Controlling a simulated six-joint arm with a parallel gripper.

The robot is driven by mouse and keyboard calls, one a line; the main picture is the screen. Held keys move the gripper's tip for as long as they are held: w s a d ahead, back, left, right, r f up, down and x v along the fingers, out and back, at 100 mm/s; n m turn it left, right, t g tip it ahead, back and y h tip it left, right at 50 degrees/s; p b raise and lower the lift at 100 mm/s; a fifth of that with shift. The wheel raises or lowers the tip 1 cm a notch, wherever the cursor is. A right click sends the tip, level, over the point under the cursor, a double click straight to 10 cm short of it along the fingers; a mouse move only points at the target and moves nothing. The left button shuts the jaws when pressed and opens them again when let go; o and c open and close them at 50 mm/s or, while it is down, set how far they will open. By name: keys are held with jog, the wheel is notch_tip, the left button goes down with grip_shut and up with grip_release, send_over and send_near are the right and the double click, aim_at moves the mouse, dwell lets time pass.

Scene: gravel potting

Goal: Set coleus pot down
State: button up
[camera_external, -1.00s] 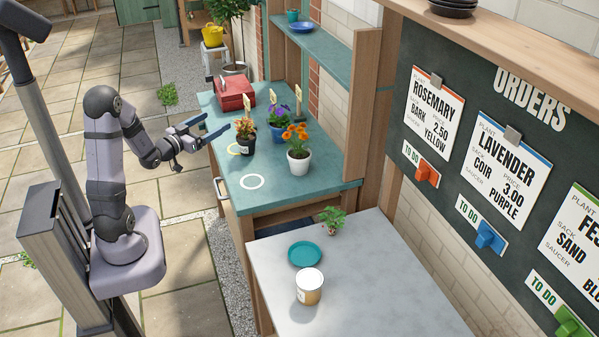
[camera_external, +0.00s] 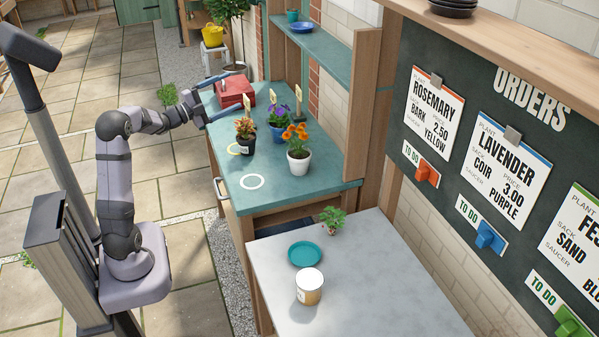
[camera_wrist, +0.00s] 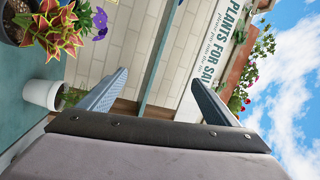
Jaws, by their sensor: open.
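The coleus (camera_external: 245,130), with red and yellow leaves, stands upright in its small pot (camera_external: 248,147) on the teal bench. My gripper (camera_external: 240,88) is open and empty, raised beyond the coleus on the red box's side and apart from the pot. In the wrist view my gripper's fingers (camera_wrist: 160,77) are spread wide with nothing between them. The coleus leaves (camera_wrist: 52,28) show there at the upper left, outside the fingers.
A purple-flowered blue pot (camera_external: 277,133) and an orange-flowered white pot (camera_external: 299,164) stand beside the coleus. A red box (camera_external: 235,92) sits at the far end. A white ring (camera_external: 252,181) is empty. The grey table holds a teal saucer (camera_external: 305,254) and a tin (camera_external: 309,288).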

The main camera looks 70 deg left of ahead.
aim_at(238, 139)
jog(key=w+a+f+m+h+b, duration=0.1)
jog(key=f+m+b, duration=0.1)
jog(key=f+m, duration=0.5)
jog(key=w+a+f+m+g+h+b, duration=0.1)
jog(key=f+m+h+b, duration=0.1)
jog(key=f+m, duration=0.5)
jog(key=w+a+f+m+h+b, duration=0.1)
jog(key=f+m+h+b, duration=0.1)
jog(key=f+m, duration=0.6)
jog(key=shift+a+f+m+b, duration=0.1)
jog(key=shift+a+m+b, duration=0.2)
jog(key=shift+m+b, duration=0.55)
jog(key=shift+w+d+p, duration=0.2)
jog(key=shift+w+p, duration=0.45)
jog(key=shift+w, duration=1.15)
jog(key=shift+w+d+p, duration=0.2)
jog(key=shift+w+p, duration=0.4)
jog(key=shift+w, duration=1.2)
jog(key=shift+c, duration=0.7)
jog(key=c, duration=1.4)
jog(key=shift+o, duration=0.2)
jog(key=shift+r, duration=0.2)
